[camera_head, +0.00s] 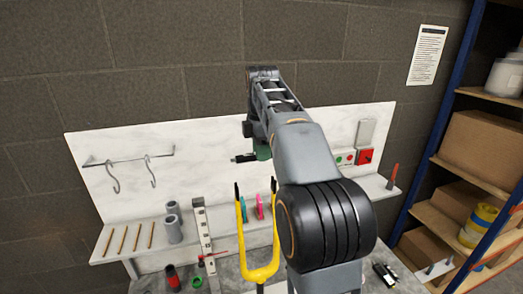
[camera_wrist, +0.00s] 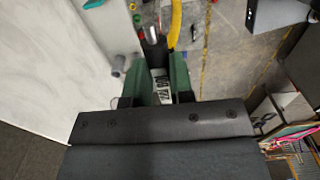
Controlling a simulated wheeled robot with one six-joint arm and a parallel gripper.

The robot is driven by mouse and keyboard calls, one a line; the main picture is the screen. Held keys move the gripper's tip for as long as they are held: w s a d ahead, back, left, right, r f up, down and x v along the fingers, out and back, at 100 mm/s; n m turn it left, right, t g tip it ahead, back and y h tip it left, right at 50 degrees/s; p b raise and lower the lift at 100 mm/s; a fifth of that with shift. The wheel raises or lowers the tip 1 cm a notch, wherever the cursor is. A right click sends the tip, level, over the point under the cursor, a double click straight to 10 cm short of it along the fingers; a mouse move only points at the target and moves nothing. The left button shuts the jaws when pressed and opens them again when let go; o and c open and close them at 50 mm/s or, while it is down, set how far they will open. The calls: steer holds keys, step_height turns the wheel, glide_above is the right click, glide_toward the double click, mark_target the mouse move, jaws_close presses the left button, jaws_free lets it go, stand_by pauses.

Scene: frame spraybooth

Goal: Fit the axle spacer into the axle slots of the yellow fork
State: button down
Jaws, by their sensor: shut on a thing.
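The yellow fork (camera_head: 258,274) stands upright at the bench in the head view, its two prongs ending in dark tips. Part of it also shows at the top of the wrist view (camera_wrist: 176,22). My gripper (camera_head: 262,150), with green fingers, is above the fork and level with the white back panel. It is shut on the axle spacer (camera_head: 243,158), whose dark end sticks out to the left. In the wrist view the spacer (camera_wrist: 160,84) shows a white printed label between the fingers. The slots are too small to make out, and my arm hides part of the bench.
A shelf with boxes (camera_head: 485,143) stands far right.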

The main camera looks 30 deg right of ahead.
steer(key=shift+f, duration=0.1)
step_height(320, 180, down, 6)
steer(key=b, duration=0.4)
steer(key=shift+d+r, duration=0.1)
steer(key=shift+r, duration=0.1)
steer(key=shift+p, duration=0.5)
stand_by(2.0)
steer(key=shift+f+b, duration=1.15)
steer(key=shift+f, duration=0.55)
steer(key=c, duration=0.9)
jaws_free()
steer(key=shift+r, duration=0.15)
step_height(320, 180, up, 14)
steer(key=p, duration=0.4)
steer(key=shift+f, duration=0.2)
